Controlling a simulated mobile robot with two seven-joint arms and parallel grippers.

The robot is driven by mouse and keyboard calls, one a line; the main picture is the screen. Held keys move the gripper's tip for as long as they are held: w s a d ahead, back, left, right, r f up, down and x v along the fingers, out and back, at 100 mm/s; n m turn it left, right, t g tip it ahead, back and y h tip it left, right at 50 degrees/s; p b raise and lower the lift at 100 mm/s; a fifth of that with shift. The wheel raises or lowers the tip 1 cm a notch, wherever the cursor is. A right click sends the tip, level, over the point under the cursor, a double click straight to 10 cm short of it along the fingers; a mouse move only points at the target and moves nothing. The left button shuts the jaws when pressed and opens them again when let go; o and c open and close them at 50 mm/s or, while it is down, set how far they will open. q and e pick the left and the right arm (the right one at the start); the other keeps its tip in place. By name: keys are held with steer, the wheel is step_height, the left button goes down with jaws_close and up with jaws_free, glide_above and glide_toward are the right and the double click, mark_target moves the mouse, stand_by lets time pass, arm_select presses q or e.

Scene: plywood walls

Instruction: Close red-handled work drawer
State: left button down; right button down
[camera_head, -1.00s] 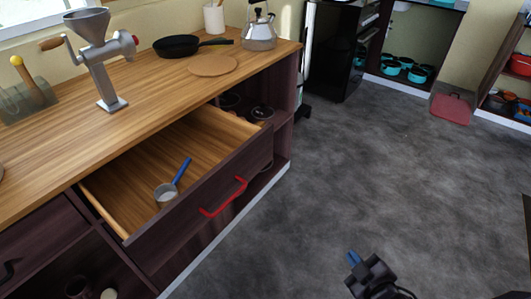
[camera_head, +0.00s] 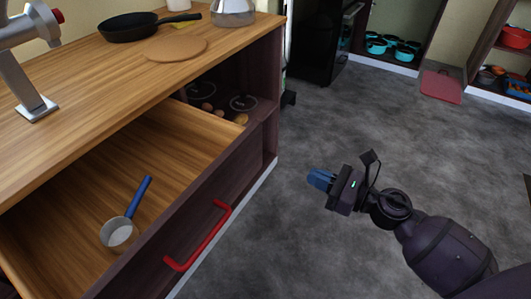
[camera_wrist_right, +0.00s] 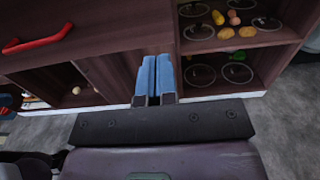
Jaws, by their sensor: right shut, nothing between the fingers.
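The work drawer (camera_head: 195,210) with the red handle (camera_head: 200,238) is pulled open from the wooden counter. My left gripper is not in view.
The counter (camera_head: 90,90) holds a grinder (camera_head: 28,75), a black skillet (camera_head: 135,26), a round board (camera_head: 175,49) and a kettle (camera_head: 232,11). Open shelves with lids and food (camera_wrist_right: 237,55) are beside the drawer. The floor (camera_head: 350,120) around my right arm is clear.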

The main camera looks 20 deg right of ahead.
mark_target(259, 152)
steer(key=p+x, duration=0.1)
steer(key=x, duration=1)
steer(key=shift+w+a+r, duration=0.15)
steer(key=shift+w, duration=0.05)
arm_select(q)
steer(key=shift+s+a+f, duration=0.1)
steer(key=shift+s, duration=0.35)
arm_select(e)
steer(key=shift+x, duration=0.8)
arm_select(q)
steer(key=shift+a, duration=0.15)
arm_select(e)
steer(key=shift+w, duration=0.15)
